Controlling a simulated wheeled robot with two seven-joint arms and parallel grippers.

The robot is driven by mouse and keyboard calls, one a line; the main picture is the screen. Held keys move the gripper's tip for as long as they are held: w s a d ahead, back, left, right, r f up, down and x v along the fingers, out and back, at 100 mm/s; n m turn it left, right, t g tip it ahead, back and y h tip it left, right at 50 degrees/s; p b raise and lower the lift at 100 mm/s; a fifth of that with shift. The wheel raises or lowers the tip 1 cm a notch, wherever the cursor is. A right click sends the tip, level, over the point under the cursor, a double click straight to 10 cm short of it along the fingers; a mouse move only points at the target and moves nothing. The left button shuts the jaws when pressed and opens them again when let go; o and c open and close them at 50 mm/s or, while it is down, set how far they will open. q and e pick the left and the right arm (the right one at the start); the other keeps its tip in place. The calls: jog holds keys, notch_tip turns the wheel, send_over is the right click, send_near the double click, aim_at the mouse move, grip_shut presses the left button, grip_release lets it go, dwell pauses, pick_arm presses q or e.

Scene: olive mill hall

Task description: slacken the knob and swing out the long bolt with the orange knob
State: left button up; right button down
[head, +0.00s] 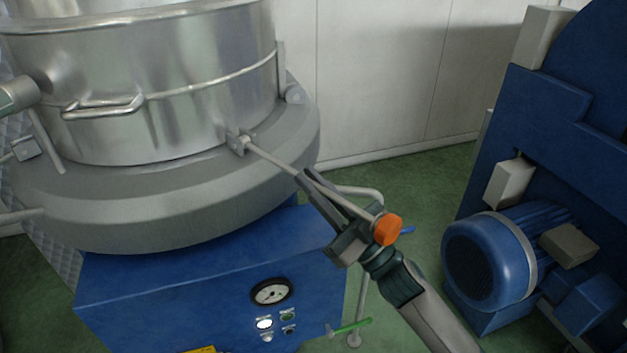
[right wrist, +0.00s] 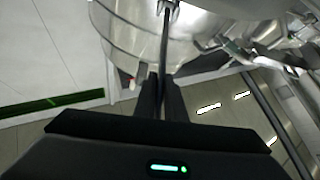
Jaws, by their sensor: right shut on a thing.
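The long bolt (head: 275,160) is a thin metal rod that runs from a bracket (head: 238,141) on the steel drum (head: 170,115) outward and down to the right. The orange knob (head: 387,229) is at its outer end. My right gripper (head: 310,180) is shut on the bolt, between the bracket and the knob. In the right wrist view the bolt (right wrist: 166,40) runs from the drum (right wrist: 215,45) down between my right fingers (right wrist: 162,90). My left gripper is not in view.
A blue base with a gauge (head: 271,291) and buttons stands below the drum's grey rim (head: 190,200). A pipe with a green lever (head: 350,327) is close to my right arm. A blue motor (head: 490,262) stands at the right. Green floor (head: 430,190) is clear between them.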

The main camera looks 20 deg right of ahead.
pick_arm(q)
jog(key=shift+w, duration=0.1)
pick_arm(e)
jog(key=c, duration=1.8)
grip_release()
jog(key=shift+s+d+f+b, duration=0.25)
jog(key=shift+s+f+b, duration=0.05)
jog(key=shift+f+b, duration=0.1)
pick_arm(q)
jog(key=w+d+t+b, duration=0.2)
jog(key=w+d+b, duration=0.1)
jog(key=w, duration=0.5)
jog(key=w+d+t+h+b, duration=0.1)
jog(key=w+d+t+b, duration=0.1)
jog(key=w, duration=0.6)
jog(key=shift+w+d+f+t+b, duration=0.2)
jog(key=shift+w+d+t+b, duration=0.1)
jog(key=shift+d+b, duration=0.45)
pick_arm(e)
jog(key=shift+v, duration=8.15)
jog(key=shift+s+r, duration=0.1)
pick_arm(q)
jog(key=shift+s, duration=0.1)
